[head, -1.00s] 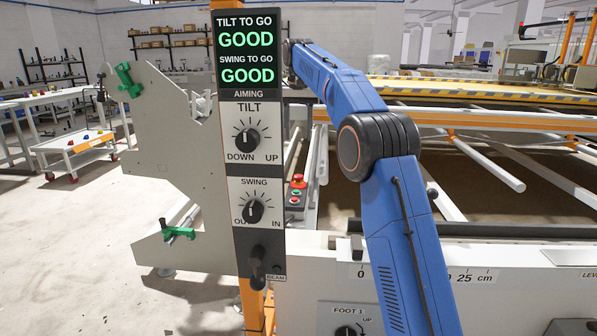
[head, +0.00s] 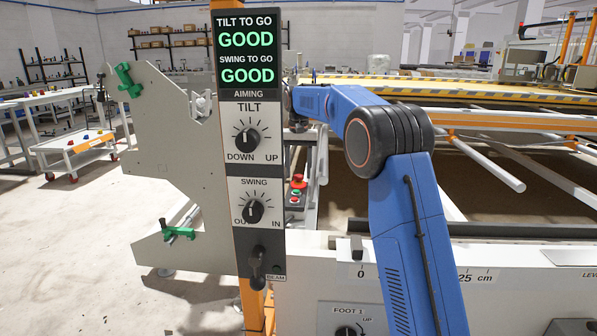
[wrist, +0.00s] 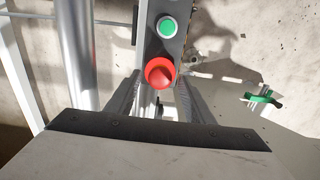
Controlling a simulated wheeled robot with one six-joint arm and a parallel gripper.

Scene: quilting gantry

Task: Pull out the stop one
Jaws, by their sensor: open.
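The red mushroom-shaped stop button (head: 297,181) sits on top of a small grey control box (head: 295,205) behind the panel post. In the wrist view the red button (wrist: 160,72) is just ahead of my gripper (wrist: 157,84). The two fingers are apart, one on each side of the button as seen from above. I cannot tell how far above it the fingertips are. A green button (wrist: 167,27) sits beyond it on the same box. In the head view my gripper is not clearly visible near the post.
The panel post (head: 250,150) with tilt and swing knobs stands close in front of the box. A metal tube (wrist: 75,50) runs left of the box in the wrist view. A green-handled clamp (wrist: 262,98) lies to the right. The gantry rails (head: 480,160) stretch off right.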

